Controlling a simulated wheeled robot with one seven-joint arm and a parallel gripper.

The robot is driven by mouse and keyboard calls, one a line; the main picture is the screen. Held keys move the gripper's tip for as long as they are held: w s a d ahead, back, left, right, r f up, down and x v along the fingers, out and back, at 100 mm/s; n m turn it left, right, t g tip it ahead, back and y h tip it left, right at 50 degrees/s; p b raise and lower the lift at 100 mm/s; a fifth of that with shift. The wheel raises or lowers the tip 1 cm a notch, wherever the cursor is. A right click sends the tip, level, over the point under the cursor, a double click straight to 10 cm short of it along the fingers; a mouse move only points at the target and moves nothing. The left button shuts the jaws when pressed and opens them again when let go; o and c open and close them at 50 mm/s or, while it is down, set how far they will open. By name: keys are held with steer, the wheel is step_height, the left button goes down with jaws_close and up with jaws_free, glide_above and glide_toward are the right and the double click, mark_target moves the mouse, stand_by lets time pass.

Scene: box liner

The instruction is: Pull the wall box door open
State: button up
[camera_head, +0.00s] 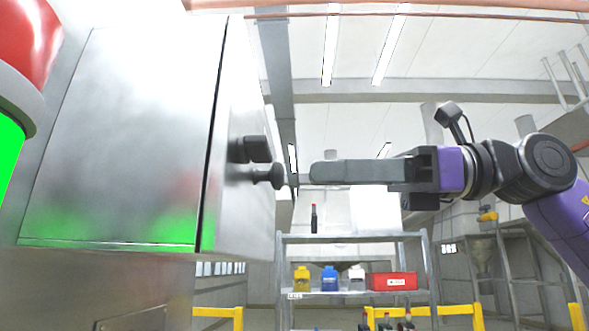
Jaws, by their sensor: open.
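The metal wall box (120,130) fills the left side of the head view. Its door (238,190) is the narrow, steeply angled face on the right, with a thin dark seam between it and the box body; it looks closed or nearly so. A dark round knob (270,176) sticks out from the door to the right, with a dark block-like fitting (251,149) just above it. My gripper (314,173) comes in from the right at about knob height, fingers pointing left. It is open and empty, its tips a short gap from the knob in the picture. One finger hides the other.
A red and green lamp-like object (22,50) stands at the left edge. A metal shelf rack (355,237) with several bottles and a red box (392,281) is in the background. Yellow barriers (455,311) stand low behind.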

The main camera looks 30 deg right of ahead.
mark_target(284, 174)
steer(key=shift+p+x, duration=0.3)
steer(key=shift+x, duration=1.9)
jaws_close()
